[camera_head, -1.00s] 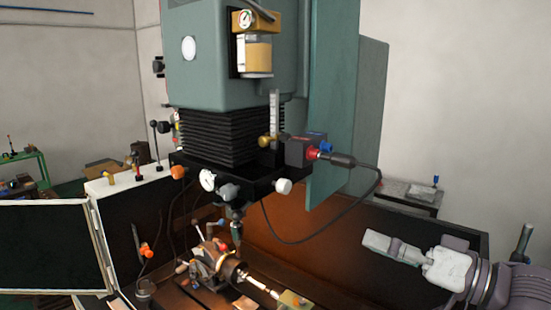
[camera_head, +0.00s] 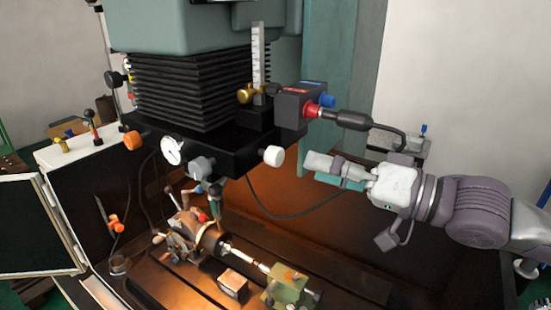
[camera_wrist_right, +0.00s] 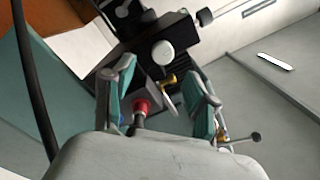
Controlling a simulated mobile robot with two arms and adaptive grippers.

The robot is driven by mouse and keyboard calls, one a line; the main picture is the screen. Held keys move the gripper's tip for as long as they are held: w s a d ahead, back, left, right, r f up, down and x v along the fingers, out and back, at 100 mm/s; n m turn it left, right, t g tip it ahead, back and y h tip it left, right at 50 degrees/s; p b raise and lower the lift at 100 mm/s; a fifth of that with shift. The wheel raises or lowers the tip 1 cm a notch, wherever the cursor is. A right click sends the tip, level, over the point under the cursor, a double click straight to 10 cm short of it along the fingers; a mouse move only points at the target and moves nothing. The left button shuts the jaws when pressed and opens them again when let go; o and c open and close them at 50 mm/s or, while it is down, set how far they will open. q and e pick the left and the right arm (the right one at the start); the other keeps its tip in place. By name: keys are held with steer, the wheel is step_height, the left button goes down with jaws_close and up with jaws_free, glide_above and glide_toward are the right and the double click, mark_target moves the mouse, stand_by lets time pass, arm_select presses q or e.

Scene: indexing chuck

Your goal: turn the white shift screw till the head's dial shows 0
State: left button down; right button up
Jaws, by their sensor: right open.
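The white shift screw (camera_head: 274,156) is a round white knob on the front right of the black head block. It also shows in the wrist view (camera_wrist_right: 163,52), ahead of the fingers. The head's dial (camera_head: 172,150) is a small white round gauge at the left of the block; its reading is too small to tell. My right gripper (camera_head: 324,169) is open and empty, to the right of the white screw and apart from it. Its two teal-padded fingers (camera_wrist_right: 163,88) stand spread in the wrist view. My left gripper is not in view.
A red and blue connector (camera_head: 312,109) with a black cable sits above the right gripper. An orange knob (camera_head: 132,140) is on the head's left side. Below stand a chuck (camera_head: 207,238) and a tailstock (camera_head: 287,288) on the machine table.

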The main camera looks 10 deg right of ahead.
mark_target(281, 157)
steer(key=x, duration=0.1)
steer(key=p+x, duration=0.1)
steer(key=x, duration=0.2)
steer(key=shift+s+a+r, duration=0.1)
steer(key=shift+s+r, duration=0.05)
steer(key=shift+r, duration=0.2)
steer(key=p+x, duration=0.2)
steer(key=x, duration=0.2)
steer(key=shift+f, duration=0.1)
steer(key=shift+w+a, duration=0.15)
steer(key=shift+w, duration=0.15)
steer(key=shift+w+a+f, duration=0.1)
steer(key=shift+a, duration=0.05)
jaws_close()
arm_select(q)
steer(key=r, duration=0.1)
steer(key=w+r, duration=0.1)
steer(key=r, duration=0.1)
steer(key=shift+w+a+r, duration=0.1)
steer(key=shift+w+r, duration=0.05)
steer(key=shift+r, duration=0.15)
